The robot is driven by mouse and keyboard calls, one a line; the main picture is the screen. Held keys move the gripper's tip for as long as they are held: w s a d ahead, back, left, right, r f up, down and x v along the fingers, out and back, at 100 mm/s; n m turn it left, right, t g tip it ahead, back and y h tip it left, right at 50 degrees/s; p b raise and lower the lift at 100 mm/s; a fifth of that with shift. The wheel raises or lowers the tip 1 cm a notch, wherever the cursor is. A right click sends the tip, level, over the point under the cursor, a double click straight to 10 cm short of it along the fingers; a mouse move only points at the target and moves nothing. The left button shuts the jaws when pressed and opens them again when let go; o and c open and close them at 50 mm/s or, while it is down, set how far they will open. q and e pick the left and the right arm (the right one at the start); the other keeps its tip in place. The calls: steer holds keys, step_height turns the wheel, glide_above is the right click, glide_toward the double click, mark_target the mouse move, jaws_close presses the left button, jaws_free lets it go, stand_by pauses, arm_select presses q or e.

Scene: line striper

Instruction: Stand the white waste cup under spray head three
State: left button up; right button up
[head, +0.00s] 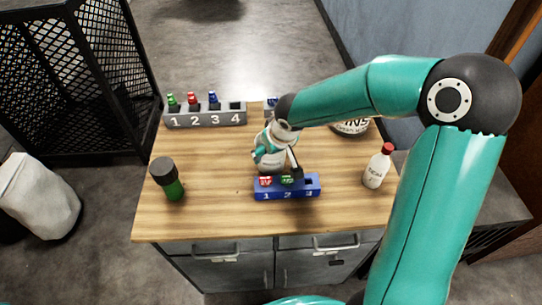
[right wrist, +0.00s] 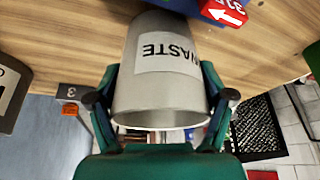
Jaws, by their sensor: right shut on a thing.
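The white waste cup (right wrist: 165,85), with "WASTE" printed on its label, fills the middle of the right wrist view. My right gripper (head: 277,160) is shut on it, with a finger on either side. In the head view the hand largely hides the cup, just behind the blue block (head: 290,194) numbered 1, 2, 3. A red spray head (head: 265,181) is at place 1 and a green one (head: 287,180) at place 2. Place 3 shows a dark empty slot. In the wrist view, a red piece with a white arrow (right wrist: 225,12) is near the cup. My left gripper is out of view.
A grey rack (head: 205,119) numbered 1 to 4 holds green, red and blue pieces at the back left; slot 4 looks empty. A green bottle (head: 172,186) stands left, a white red-capped bottle (head: 375,170) right. A round tin (head: 352,128) stands behind my arm.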

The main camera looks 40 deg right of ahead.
steer(key=shift+f, duration=0.9)
steer(key=o, duration=1.4)
steer(key=shift+r, duration=0.1)
